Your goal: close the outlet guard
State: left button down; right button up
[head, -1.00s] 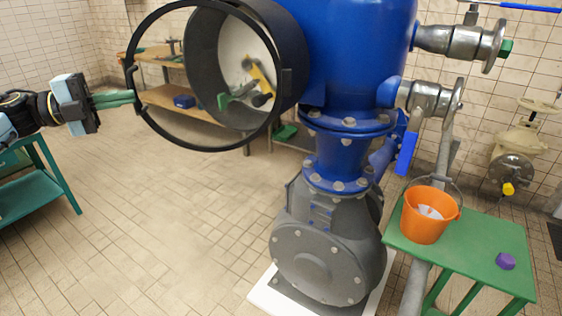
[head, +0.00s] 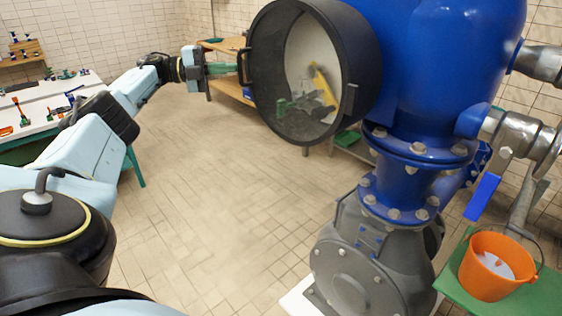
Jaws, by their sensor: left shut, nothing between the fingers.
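The outlet guard (head: 252,99) is a black ring with a clear middle and a small handle (head: 244,67) on its left edge. In the head view it lies over, or very close to, the mouth of the black round outlet (head: 352,50) on the blue pump; I cannot tell whether it is fully seated. My left gripper (head: 233,69) has green fingers, shut and empty, with their tips at the handle. Whether they touch it is too small to tell. Tools with yellow and green parts (head: 312,95) show inside the outlet. My right gripper is not in view.
The blue pump (head: 430,60) stands on a grey base (head: 365,260). An orange bucket (head: 492,265) sits on a green table (head: 455,275) at the lower right. A workbench with small items (head: 40,110) is at the left. The tiled floor between is clear.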

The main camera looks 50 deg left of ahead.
pick_arm(q)
jog(key=shift+w, duration=0.55)
jog(key=shift+w+d+f, duration=0.1)
jog(key=shift+w+f, duration=0.05)
jog(key=shift+w, duration=0.4)
jog(key=shift+w+d, duration=0.15)
jog(key=shift+w, duration=0.15)
jog(key=shift+d, duration=0.1)
jog(key=shift+s+a+r, duration=0.2)
jog(key=shift+s+a, duration=0.1)
jog(key=shift+s, duration=0.3)
jog(key=shift+w+r, duration=0.1)
jog(key=shift+r, duration=0.15)
notch_tip(320, 180, up, 9)
jog(key=w+p, duration=0.1)
jog(key=shift+d+p, duration=0.35)
jog(key=shift+p, duration=0.05)
